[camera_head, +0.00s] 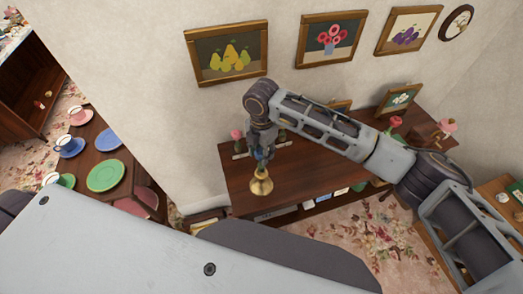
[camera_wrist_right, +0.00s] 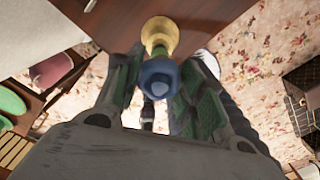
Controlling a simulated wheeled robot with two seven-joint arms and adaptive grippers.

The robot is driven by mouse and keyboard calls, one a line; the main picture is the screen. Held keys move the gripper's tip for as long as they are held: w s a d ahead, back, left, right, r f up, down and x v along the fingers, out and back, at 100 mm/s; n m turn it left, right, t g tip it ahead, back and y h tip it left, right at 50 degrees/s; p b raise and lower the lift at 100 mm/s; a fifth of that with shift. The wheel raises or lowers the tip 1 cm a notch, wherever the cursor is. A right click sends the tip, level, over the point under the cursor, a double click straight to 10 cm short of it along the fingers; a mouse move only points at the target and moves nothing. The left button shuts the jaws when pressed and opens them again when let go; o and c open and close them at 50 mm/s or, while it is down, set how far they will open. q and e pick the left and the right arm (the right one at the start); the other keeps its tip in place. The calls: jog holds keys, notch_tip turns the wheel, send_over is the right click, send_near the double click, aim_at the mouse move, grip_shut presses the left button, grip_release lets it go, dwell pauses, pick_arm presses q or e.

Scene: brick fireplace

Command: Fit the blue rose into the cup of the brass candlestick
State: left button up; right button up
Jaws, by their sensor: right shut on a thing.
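The brass candlestick (camera_head: 261,183) stands near the front left edge of the wooden shelf top in the head view. It also shows in the wrist view (camera_wrist_right: 160,33), beyond the rose. My right gripper (camera_head: 262,154) points down right above the candlestick. It is shut on the blue rose (camera_wrist_right: 158,76), which sits between the green finger pads in the wrist view. The rose lines up closely with the candlestick's cup. I cannot tell whether its lower end is inside the cup, because the rose and fingers hide it. My left gripper is not in view.
Pink flowers (camera_head: 237,136) stand behind the gripper on the wooden shelf unit (camera_head: 315,165). Framed pictures hang on the wall behind. A table with a green plate (camera_head: 106,175) and cups is at the left. The shelf top right of the candlestick is mostly clear.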

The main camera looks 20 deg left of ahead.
jog(key=shift+f, duration=0.65)
jog(key=o, duration=0.9)
jog(key=shift+o, duration=0.2)
jog(key=shift+r, duration=0.15)
notch_tip(320, 180, up, 12)
dwell(0.3)
jog(key=shift+f, duration=0.25)
dwell(0.7)
